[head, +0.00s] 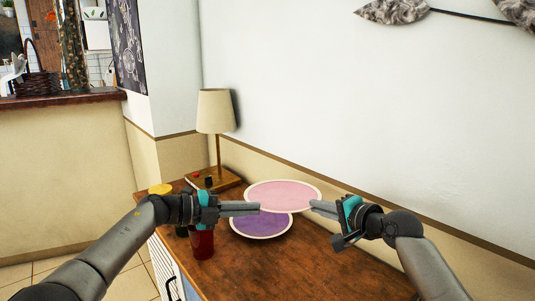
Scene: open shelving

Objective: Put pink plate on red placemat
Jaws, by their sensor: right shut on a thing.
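A pink plate (283,193) with a pale rim is held above the brown wooden cabinet top, overlapping a purple plate (262,226) below it in the head view. My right gripper (318,207) is shut on the right edge of the pink plate. My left gripper (254,208) points right, with its fingertips at the left front edge of the pink plate; I cannot tell whether it touches or whether its fingers are apart. No red placemat can be made out.
A lamp with a cream shade (215,112) stands at the back left of the cabinet top (310,268). A dark red container (202,245) stands at the left front edge, under my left gripper. A yellow round thing (160,188) is further left. The front right surface is clear.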

